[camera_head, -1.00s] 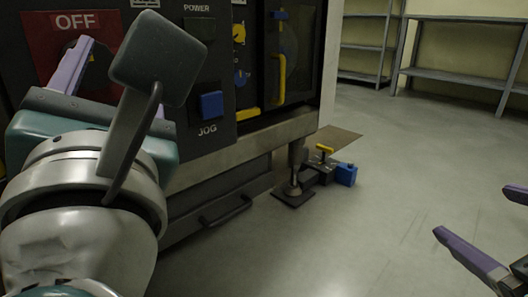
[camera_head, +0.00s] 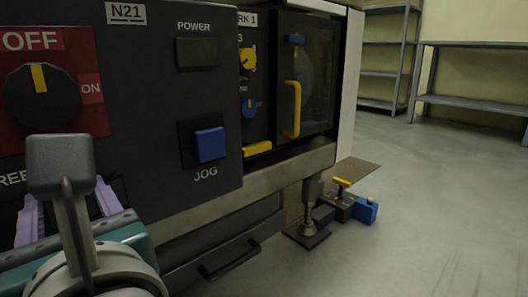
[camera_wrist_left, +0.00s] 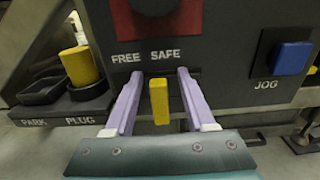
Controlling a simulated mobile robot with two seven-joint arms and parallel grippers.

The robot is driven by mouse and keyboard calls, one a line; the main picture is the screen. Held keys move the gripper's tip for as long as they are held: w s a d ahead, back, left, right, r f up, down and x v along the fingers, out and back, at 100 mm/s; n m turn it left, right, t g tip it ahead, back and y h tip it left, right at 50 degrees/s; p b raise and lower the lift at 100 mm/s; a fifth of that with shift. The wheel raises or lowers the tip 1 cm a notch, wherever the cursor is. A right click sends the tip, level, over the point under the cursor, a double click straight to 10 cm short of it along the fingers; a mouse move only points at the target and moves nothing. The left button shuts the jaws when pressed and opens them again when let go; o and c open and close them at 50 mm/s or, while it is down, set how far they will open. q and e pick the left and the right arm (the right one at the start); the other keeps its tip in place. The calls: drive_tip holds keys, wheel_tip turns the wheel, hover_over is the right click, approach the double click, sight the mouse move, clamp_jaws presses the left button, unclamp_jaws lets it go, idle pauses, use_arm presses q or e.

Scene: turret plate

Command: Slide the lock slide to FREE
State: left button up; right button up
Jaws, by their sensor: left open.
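The lock slide shows as a yellow upright block (camera_wrist_left: 159,101) in the left wrist view, on the dark panel. It sits below the SAFE label (camera_wrist_left: 165,55), to the right of the FREE label (camera_wrist_left: 125,58). My left gripper (camera_wrist_left: 157,73) is open, with one lilac finger on each side of the yellow block and visible gaps to both. In the head view my left gripper (camera_head: 66,195) is at the panel's lower left, and my wrist hides the slide there. My right gripper is out of view.
Above the slide is a black OFF/ON knob (camera_head: 42,94) on a red plate. A blue JOG button (camera_head: 209,145) is to the right. Floor at right is largely clear.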

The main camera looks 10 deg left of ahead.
use_arm(q)
drive_tip(key=shift+a, duration=0.2)
drive_tip(key=shift+f, duration=0.1)
drive_tip(key=shift+s+d, duration=0.1)
drive_tip(key=shift+d, duration=0.05)
drive_tip(key=shift+c, duration=0.2)
clamp_jaws()
idle(0.9)
